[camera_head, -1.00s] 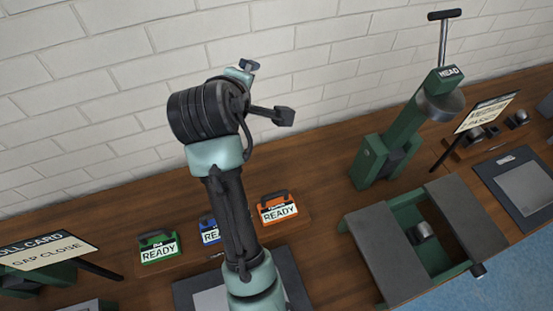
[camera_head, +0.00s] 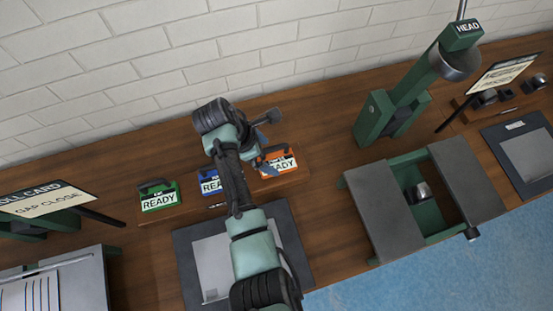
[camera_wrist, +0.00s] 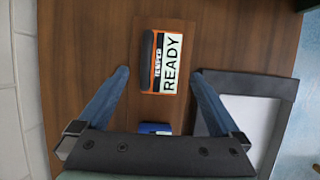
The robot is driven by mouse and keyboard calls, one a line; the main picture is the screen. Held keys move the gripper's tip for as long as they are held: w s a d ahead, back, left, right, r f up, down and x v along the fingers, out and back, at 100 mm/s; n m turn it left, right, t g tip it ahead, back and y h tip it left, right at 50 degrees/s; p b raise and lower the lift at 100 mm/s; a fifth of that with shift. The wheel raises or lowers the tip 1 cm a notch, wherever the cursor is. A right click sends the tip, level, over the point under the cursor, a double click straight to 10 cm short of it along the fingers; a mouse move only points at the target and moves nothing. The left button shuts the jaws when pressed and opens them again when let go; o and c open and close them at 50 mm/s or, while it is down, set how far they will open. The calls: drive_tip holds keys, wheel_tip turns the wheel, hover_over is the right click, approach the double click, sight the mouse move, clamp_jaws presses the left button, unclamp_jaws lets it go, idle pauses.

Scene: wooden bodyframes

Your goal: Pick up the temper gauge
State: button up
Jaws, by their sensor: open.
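The temper gauge (camera_head: 284,164) is a small orange block with a dark handle and a white READY label, on a wooden stand at the back of the bench. My gripper (camera_wrist: 160,72) is open, with one blue finger on each side of the gauge and a gap on both sides. In the head view my gripper (camera_head: 264,166) is at the gauge's left side, partly hidden by my arm. I cannot tell its exact height.
A blue gauge (camera_head: 209,182) and a green gauge (camera_head: 159,198) share the row to the left. A dark-bordered mat (camera_head: 187,250) lies in front. A green press (camera_head: 385,122) stands to the right, and a brick wall (camera_head: 130,60) rises behind.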

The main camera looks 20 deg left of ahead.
sight(276, 162)
drive_tip(key=x, duration=0.5)
drive_tip(key=shift+s+a+f, duration=0.1)
drive_tip(key=shift+s+f, duration=0.05)
drive_tip(key=shift+s, duration=0.05)
drive_tip(key=c, duration=1.4)
drive_tip(key=shift+c, duration=0.8)
drive_tip(key=shift+r, duration=0.2)
